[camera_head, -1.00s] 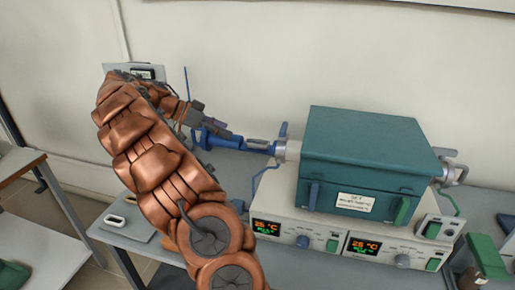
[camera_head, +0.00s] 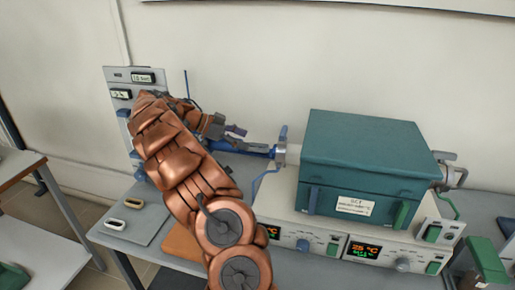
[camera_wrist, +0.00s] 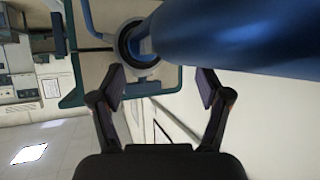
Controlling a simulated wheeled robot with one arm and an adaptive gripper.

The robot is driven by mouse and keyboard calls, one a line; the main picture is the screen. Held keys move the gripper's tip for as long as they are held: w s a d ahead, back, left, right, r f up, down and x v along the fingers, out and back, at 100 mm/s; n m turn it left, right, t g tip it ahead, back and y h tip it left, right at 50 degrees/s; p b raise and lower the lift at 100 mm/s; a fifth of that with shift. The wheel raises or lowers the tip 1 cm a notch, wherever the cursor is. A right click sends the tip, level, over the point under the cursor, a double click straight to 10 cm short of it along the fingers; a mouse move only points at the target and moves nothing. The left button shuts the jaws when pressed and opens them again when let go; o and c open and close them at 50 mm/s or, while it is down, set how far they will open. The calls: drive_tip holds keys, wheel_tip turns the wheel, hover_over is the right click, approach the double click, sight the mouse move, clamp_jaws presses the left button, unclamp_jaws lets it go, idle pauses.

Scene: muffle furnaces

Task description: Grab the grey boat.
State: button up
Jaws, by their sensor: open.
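Two small oval boats lie on a grey plate (camera_head: 150,222) at the left of the bench. The front one (camera_head: 115,225) has a pale, whitish-grey rim, and the rear one (camera_head: 132,203) looks yellowish. They are too small to be sure which is the grey boat. My gripper (camera_head: 238,138) is up by the blue tube (camera_head: 255,151), well right of the boats. In the wrist view my gripper (camera_wrist: 162,84) has its fingers spread, with nothing between them; the blue tube (camera_wrist: 230,35) passes close beyond. No boat shows there.
The teal furnace (camera_head: 365,150) stands on a white control unit (camera_head: 330,240) with lit displays. A gauge panel (camera_head: 118,80) stands behind my arm. An orange-brown board (camera_head: 182,243) lies partly behind my arm. The space above the plate is clear.

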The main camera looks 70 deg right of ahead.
sight(254, 143)
drive_tip(key=p+x, duration=0.2)
drive_tip(key=x, duration=0.1)
drive_tip(key=shift+s, duration=0.45)
drive_tip(key=shift+s+d+f, duration=0.2)
drive_tip(key=shift+s+f, duration=0.05)
drive_tip(key=shift+f, duration=0.1)
drive_tip(key=shift+c, duration=0.4)
clamp_jaws()
